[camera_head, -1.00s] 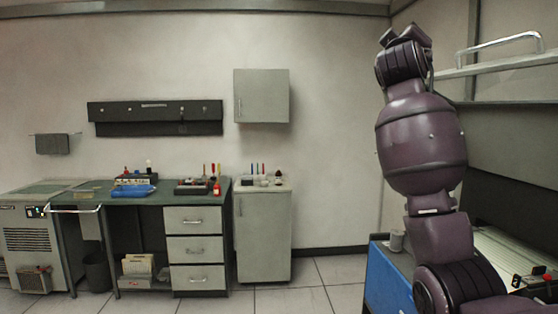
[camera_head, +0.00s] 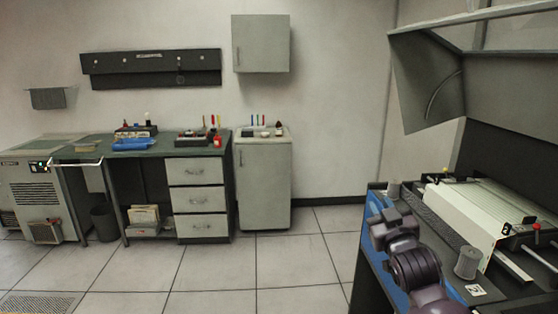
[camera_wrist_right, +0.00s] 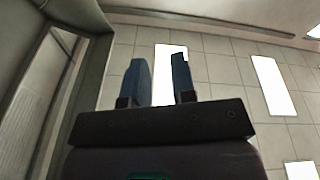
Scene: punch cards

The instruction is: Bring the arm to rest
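My right arm is at the lower right of the head view, its purple links low in front of the blue-sided machine (camera_head: 375,215). My right gripper shows in the right wrist view (camera_wrist_right: 160,72) with two blue-grey fingers standing apart and nothing between them. Behind the fingers are ceiling tiles and bright light panels, so the gripper points upward. In the head view the end of this arm (camera_head: 392,226) is small and foreshortened, and its fingers cannot be made out clearly. My left gripper is in neither view.
The machine's cream cover (camera_head: 478,210) and a grey cylinder (camera_head: 467,262) lie close right of my arm. A raised panel (camera_head: 428,85) hangs above. A green-topped desk (camera_head: 180,145) and a grey cabinet (camera_head: 264,185) stand at the far wall. The tiled floor (camera_head: 230,275) between is clear.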

